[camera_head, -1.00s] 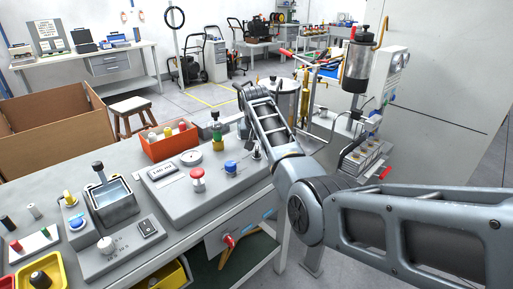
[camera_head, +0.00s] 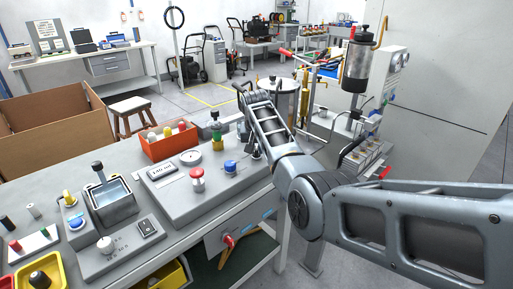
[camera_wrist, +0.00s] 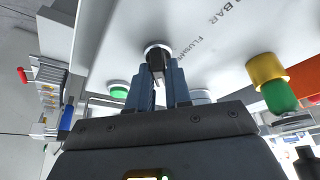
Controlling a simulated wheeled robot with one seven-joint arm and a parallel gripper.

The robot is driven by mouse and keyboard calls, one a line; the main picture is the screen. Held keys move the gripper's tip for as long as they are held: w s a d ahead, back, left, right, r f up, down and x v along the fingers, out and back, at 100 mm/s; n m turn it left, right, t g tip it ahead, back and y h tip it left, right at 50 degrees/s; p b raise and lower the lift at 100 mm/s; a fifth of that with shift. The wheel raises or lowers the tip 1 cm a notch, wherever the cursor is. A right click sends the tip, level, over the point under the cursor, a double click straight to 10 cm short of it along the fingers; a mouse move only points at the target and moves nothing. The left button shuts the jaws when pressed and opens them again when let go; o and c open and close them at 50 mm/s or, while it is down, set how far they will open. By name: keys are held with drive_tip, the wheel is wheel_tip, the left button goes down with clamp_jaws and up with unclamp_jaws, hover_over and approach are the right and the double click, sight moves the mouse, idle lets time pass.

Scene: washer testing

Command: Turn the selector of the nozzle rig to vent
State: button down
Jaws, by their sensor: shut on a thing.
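My gripper (camera_wrist: 158,82) is shut on the selector (camera_wrist: 155,50), a dark knob on a pale round base. The two fingers stand on either side of it. Printed words beside the selector, including "BAR", are only partly readable, and its pointing direction cannot be told. In the head view my gripper (camera_head: 254,148) is small and reaches down at the rig's right end.
A yellow-and-green fitting (camera_wrist: 272,84) stands right of my gripper in the wrist view, and a green button (camera_wrist: 119,90) lies to its left. An orange bin (camera_head: 168,146) stands behind the rig. A second grey unit (camera_head: 118,245) is on the left.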

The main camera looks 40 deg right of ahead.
drive_tip(key=shift+n+p, duration=0.3)
drive_tip(key=shift+n, duration=0.1)
drive_tip(key=n+y+p, duration=0.1)
drive_tip(key=n, duration=0.1)
drive_tip(key=shift+d+r+n+t, duration=0.1)
drive_tip(key=shift+n+t, duration=0.3)
drive_tip(key=shift+n+t+y, duration=0.3)
drive_tip(key=shift+n+y, duration=0.7)
drive_tip(key=shift+n, duration=1.6)
drive_tip(key=c, duration=1.1)
unclamp_jaws()
drive_tip(key=shift+c, duration=0.2)
